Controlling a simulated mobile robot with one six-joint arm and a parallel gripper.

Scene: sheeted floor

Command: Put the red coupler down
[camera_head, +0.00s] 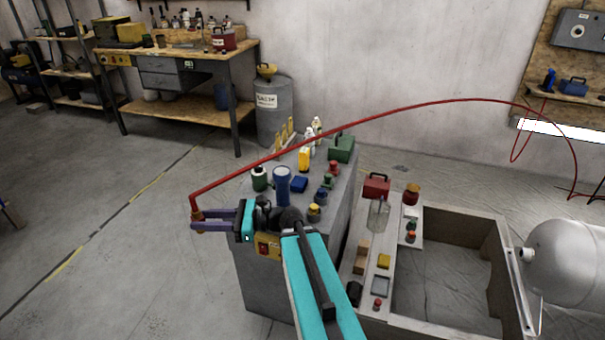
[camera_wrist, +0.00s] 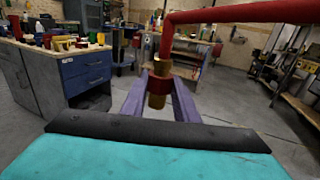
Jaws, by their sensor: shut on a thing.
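The red coupler (camera_head: 196,214) is at the near end of a red hose (camera_head: 440,103). In the wrist view the coupler (camera_wrist: 158,88) shows a brass body with a red collar and stands roughly upright between my purple fingers. My gripper (camera_head: 200,219) is shut on it, with fingers on both sides in the wrist view (camera_wrist: 158,82). The coupler is held off the left side of a grey cabinet (camera_head: 262,285), over open floor. The hose rises from it and arches right toward the wall. No set-down spot is marked that I can tell.
The cabinet top carries a blue cup (camera_head: 282,183), a green-and-white bottle (camera_head: 260,178), a green box (camera_head: 341,148) and several small fittings. A wooden frame (camera_head: 440,329) and a white tank (camera_head: 568,262) stand at right. A workbench (camera_head: 180,57) is behind. The left floor is largely clear.

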